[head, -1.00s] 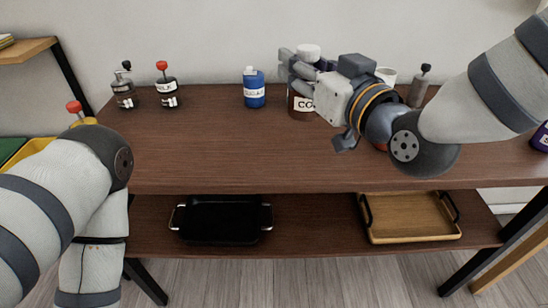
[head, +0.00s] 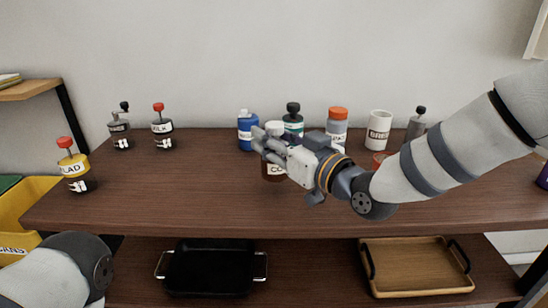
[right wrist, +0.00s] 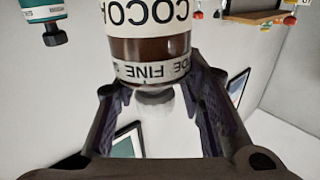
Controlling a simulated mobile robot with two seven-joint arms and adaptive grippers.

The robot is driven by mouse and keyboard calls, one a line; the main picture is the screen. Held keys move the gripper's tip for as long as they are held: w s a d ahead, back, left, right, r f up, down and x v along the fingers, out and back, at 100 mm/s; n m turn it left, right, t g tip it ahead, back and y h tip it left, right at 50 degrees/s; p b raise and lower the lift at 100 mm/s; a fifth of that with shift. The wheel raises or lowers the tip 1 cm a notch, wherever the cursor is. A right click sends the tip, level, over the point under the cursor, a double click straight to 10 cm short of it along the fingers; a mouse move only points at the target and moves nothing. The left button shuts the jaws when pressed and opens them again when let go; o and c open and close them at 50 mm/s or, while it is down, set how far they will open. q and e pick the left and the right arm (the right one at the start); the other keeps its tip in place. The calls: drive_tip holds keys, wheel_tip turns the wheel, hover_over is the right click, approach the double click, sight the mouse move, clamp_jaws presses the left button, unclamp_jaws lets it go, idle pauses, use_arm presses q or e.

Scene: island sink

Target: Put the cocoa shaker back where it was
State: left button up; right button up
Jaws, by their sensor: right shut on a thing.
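The cocoa shaker (head: 274,171) is a dark brown jar with a white cap and a white label. My right gripper (head: 268,146) is shut around its upper part, coming from the right. In the right wrist view the cocoa shaker (right wrist: 150,48) is between the fingers, with its label upside down in the picture. It is upright in front of the blue and green bottles. I cannot tell whether its base touches the table (head: 190,200). My left arm shows at the lower left, but its gripper is out of view.
Behind the shaker stand a blue sugar bottle (head: 248,133), a green bottle (head: 293,124) and an orange-capped bottle (head: 337,130). A white canister (head: 379,130) and grey bottle (head: 416,125) are farther right. The table's left middle is clear. A black tray (head: 211,270) lies below.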

drive_tip(key=shift+w+d+f, duration=0.1)
drive_tip(key=shift+w+f, duration=0.05)
drive_tip(key=shift+f, duration=0.75)
drive_tip(key=shift+w+f, duration=0.1)
drive_tip(key=shift+f, duration=0.8)
drive_tip(key=shift+f, duration=0.15)
drive_tip(key=shift+f, duration=0.15)
drive_tip(key=o, duration=1.2)
drive_tip(key=shift+s+d+r, duration=0.1)
drive_tip(key=shift+s+r, duration=0.05)
drive_tip(key=shift+r, duration=0.15)
drive_tip(key=v, duration=1.1)
drive_tip(key=shift+s+d+p, duration=0.2)
drive_tip(key=shift+s+p, duration=0.1)
drive_tip(key=shift+p, duration=0.05)
